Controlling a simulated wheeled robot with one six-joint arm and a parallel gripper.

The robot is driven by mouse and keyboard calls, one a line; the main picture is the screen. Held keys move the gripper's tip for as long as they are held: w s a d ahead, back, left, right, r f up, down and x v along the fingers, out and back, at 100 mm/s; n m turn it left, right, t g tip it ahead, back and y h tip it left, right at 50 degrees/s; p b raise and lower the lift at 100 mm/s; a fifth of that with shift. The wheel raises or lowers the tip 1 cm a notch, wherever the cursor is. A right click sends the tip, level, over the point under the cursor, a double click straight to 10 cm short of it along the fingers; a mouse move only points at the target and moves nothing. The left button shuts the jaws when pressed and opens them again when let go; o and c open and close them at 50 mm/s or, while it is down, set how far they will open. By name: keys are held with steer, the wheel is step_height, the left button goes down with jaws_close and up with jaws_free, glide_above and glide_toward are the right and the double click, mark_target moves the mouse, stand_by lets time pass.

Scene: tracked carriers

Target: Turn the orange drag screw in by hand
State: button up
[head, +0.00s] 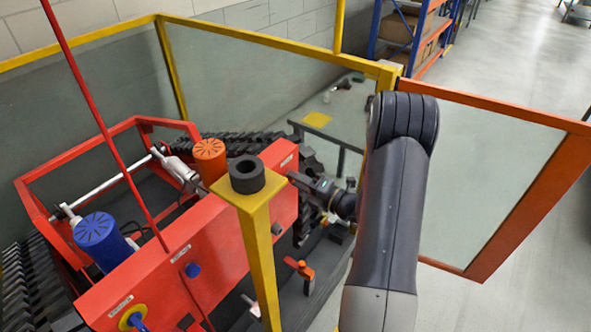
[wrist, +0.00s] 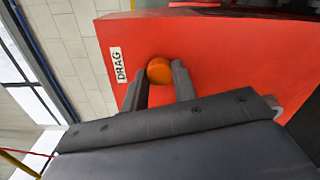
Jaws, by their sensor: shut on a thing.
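The orange drag screw (wrist: 159,71) sticks out of the red carrier panel (wrist: 220,50), beside a white label reading DRAG (wrist: 119,65) in the wrist view. My gripper (wrist: 160,85) has its two dark fingers on either side of the screw's knob, shut on it. In the head view my gripper (head: 297,180) reaches from the right to the face of the red carrier (head: 230,225) near its far end. There the screw is hidden behind the fingers.
A yellow post (head: 258,250) with a black ring on top stands close to my gripper. An orange-handled valve (head: 300,268) sits below. Clear panels in yellow and orange frames (head: 500,105) surround the carrier. A blue cap (head: 96,230) and an orange cap (head: 209,152) stand on it.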

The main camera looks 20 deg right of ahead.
steer(key=shift+m+p, duration=1.65)
steer(key=shift+m, duration=0.65)
steer(key=shift+f+m+p, duration=0.1)
steer(key=shift+m+p, duration=2.35)
steer(key=shift+m, duration=2.45)
steer(key=o, duration=0.8)
